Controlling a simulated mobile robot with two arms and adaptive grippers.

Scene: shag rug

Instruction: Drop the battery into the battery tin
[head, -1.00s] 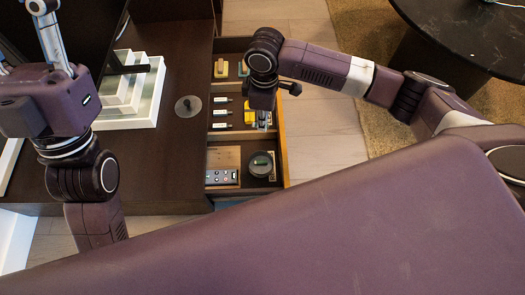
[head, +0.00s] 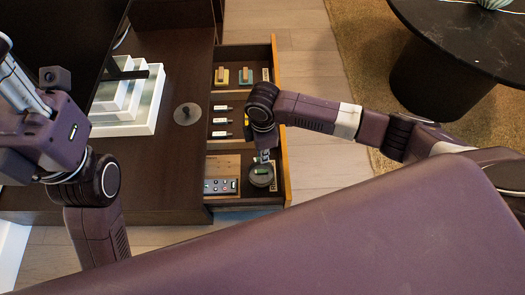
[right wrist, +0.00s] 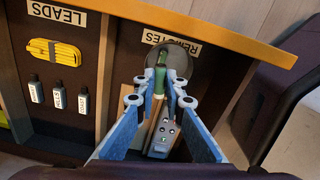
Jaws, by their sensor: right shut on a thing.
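The battery tin (head: 255,182) is a dark grey round tin in the front compartment of the open drawer. It also shows in the right wrist view (right wrist: 180,62), below the fingertips. A small green piece lies in or on it. My right gripper (head: 263,156) points down over the tin. In the right wrist view its blue fingers (right wrist: 160,92) are shut on a green battery (right wrist: 159,82), held upright between the tips. I cannot tell the gap between battery and tin. My left gripper (head: 14,75) is raised at the far left, with its fingertips cut off by the frame edge.
A remote (head: 221,186) lies left of the tin, in the compartment labelled REMOTES. The LEADS compartment beside it holds a yellow cable (right wrist: 54,52) and several small bottles. The wooden drawer front (head: 279,110) borders the compartments. A dark cabinet top with white stepped trays (head: 140,118) stands left.

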